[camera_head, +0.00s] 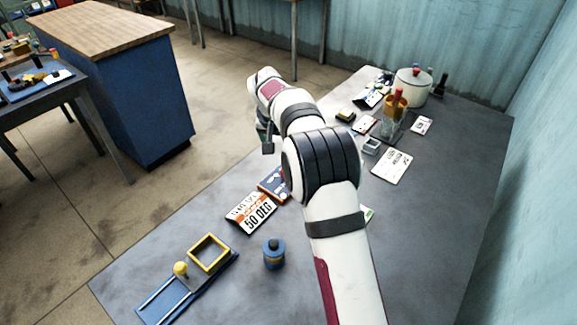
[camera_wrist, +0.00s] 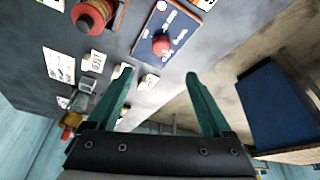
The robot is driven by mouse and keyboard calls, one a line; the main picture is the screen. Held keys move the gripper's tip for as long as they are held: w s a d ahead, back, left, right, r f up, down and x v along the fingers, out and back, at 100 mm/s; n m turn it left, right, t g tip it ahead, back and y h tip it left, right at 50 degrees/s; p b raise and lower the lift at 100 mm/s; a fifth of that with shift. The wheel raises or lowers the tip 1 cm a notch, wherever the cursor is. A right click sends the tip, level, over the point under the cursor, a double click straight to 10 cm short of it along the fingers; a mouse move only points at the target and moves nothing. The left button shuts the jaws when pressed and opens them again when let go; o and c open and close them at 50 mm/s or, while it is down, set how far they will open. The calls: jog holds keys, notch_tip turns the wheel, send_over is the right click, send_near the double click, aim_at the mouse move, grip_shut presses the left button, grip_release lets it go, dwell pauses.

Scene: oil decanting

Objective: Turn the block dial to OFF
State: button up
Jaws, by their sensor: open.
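In the wrist view a blue panel (camera_wrist: 181,22) with white markings carries a round red knob (camera_wrist: 162,43), which looks like the dial; its setting is too small to read. In the head view a blue and orange panel (camera_head: 272,184) shows partly beside my arm, and its knob is hidden. My gripper (camera_wrist: 160,73) is open and empty, its two teal fingers apart. In the wrist view the knob appears beyond the fingertips, between their lines, and apart from them. In the head view the fingers are mostly hidden by my arm.
A red round object (camera_wrist: 90,14) stands near the panel. A "50 DEG" card (camera_head: 254,215), a blue cylinder (camera_head: 274,254) and a yellow frame (camera_head: 209,253) lie nearer. A white pot (camera_head: 412,87) and an amber vessel (camera_head: 396,104) stand farther back. The table's right front is clear.

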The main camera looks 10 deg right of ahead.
jog(key=shift+m, duration=0.5)
jog(key=x, duration=1.5)
jog(key=shift+w+f, duration=0.2)
jog(key=shift+w, duration=0.15)
grip_shut()
